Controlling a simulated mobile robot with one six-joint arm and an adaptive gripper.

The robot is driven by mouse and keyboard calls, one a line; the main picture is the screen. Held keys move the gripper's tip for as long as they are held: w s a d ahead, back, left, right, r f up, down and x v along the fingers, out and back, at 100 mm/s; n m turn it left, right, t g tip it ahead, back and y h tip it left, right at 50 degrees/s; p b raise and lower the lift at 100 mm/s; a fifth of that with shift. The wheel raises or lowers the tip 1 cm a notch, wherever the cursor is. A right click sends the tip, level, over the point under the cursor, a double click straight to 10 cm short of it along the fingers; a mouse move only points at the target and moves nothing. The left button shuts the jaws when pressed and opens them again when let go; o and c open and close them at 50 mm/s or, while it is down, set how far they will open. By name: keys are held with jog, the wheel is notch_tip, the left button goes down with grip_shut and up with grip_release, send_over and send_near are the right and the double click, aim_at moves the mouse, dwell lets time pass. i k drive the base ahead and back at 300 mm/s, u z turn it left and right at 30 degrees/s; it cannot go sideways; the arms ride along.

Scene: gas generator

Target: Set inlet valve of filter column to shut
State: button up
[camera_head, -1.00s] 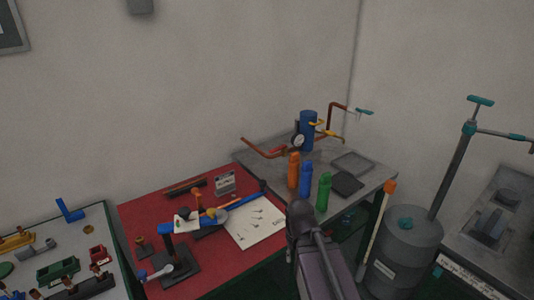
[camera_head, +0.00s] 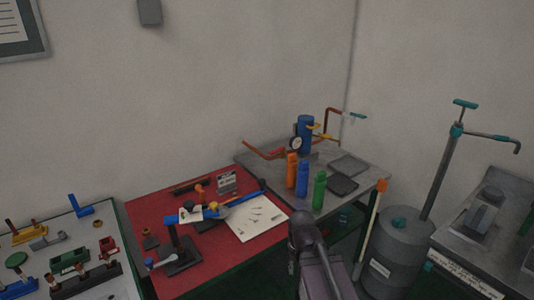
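A blue upright cylinder (camera_head: 306,134), which looks like the filter column, stands at the back of the grey table near the wall corner. A round white-faced gauge (camera_head: 296,144) is on its left side. Yellow handles or fittings (camera_head: 314,127) sit on its right. Copper-red pipes run to its left (camera_head: 262,152) and up to its right (camera_head: 328,114), the right one ending near a small teal handle (camera_head: 358,116). Which handle is the inlet valve, and its setting, I cannot tell. My dark arm shows at the bottom middle; my gripper is not visible.
Orange (camera_head: 292,169), blue (camera_head: 302,179) and green (camera_head: 319,190) bottles stand in front of the column. A red mat (camera_head: 215,262) with tools lies left. A grey barrel (camera_head: 395,255) with a teal-handled pump stands right, beside an orange-topped pole (camera_head: 372,225).

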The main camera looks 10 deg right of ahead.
aim_at(281, 149)
jog(key=z, duration=0.15)
jog(key=i, duration=0.95)
jog(key=u, duration=0.6)
jog(key=k, duration=0.35)
jog(key=u, duration=0.3)
